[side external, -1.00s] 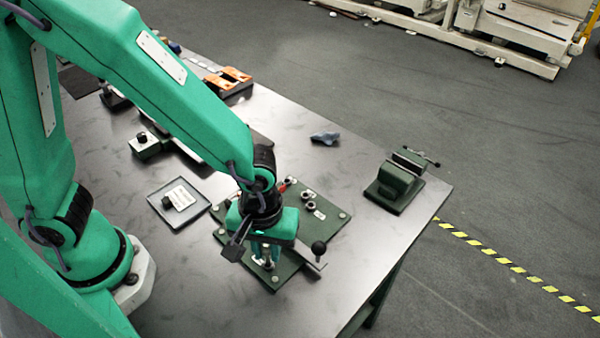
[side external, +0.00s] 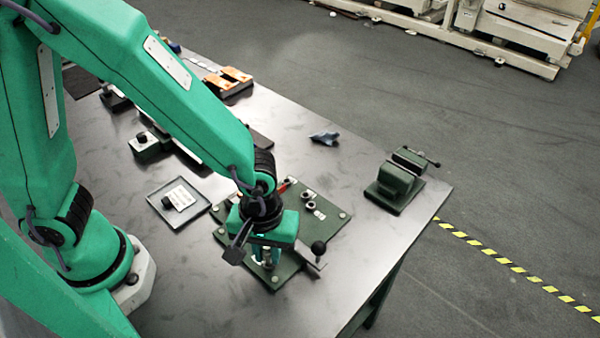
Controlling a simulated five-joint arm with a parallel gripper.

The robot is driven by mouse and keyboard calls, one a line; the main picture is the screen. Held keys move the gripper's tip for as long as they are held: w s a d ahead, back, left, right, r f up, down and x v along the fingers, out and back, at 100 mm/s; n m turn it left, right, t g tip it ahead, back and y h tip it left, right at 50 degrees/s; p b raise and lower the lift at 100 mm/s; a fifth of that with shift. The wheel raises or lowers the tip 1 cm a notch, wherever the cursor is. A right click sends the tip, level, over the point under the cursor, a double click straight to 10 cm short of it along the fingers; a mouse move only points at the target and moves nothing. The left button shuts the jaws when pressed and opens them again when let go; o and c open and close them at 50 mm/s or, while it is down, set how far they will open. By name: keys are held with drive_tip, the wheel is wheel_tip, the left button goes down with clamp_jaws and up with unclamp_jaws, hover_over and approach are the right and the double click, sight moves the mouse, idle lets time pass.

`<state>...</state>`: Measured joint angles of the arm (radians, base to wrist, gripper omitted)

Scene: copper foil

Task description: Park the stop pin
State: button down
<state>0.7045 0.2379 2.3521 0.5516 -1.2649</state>
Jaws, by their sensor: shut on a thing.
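The dark green fixture plate (side external: 330,228) lies on the table below my gripper. My gripper (side external: 267,263) points down over the plate's near left part. Its green fingers are shut on a small silvery pin, the stop pin (side external: 267,254), which is mostly hidden between them. I cannot tell whether the pin's lower end is in the plate or just above it. Two metal bushings (side external: 309,201) stand on the plate's far side. A lever with a black ball knob (side external: 318,247) rises at its right. A red part (side external: 287,183) shows partly behind my gripper.
A green vise (side external: 398,182) stands near the table's right corner. The table (side external: 345,175) is clear between plate, cloth and vise.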

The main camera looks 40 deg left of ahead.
drive_tip(key=shift+f, duration=0.45)
idle(0.8)
drive_tip(key=c, duration=1.6)
unclamp_jaws()
drive_tip(key=shift+c, duration=0.2)
drive_tip(key=shift+r, duration=0.25)
drive_tip(key=shift+r, duration=0.35)
drive_tip(key=shift+r, duration=0.35)
drive_tip(key=shift+r, duration=0.35)
drive_tip(key=shift+r, duration=0.25)
drive_tip(key=shift+o, duration=0.4)
